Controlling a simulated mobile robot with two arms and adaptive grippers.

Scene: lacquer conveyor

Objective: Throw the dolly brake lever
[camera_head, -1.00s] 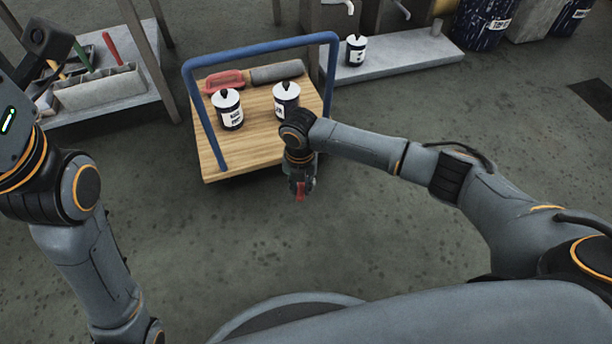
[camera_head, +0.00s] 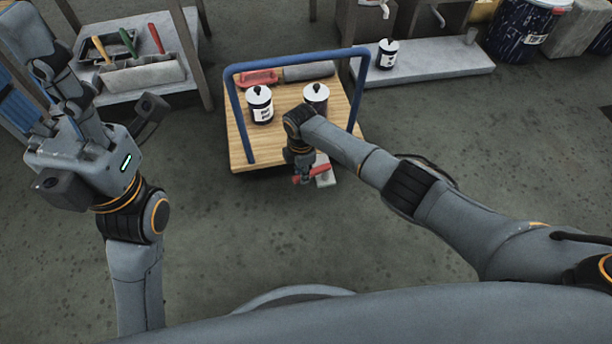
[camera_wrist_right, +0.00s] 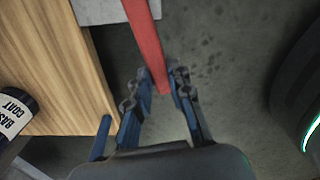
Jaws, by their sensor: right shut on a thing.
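The dolly (camera_head: 241,150) is a wooden platform with a blue tubular handle (camera_head: 300,62). Its brake lever (camera_head: 320,171) is a red bar by the dolly's near right side, beside a pale grey plate (camera_head: 326,178). My right gripper (camera_head: 301,177) is at the lever. In the right wrist view the red lever (camera_wrist_right: 147,38) runs down between the fingers of my right gripper (camera_wrist_right: 162,85), which is shut on it near its end. My left gripper (camera_head: 58,95) is raised at the upper left, away from the dolly; its fingers are unclear.
Two white-lidded cans (camera_head: 260,106) (camera_head: 316,97), a red tray (camera_head: 258,78) and a grey roller (camera_head: 308,72) are on the dolly. A tool shelf (camera_head: 140,95) stands left. A low ledge (camera_head: 440,66) with a can (camera_head: 387,53) is behind. The floor in front is clear.

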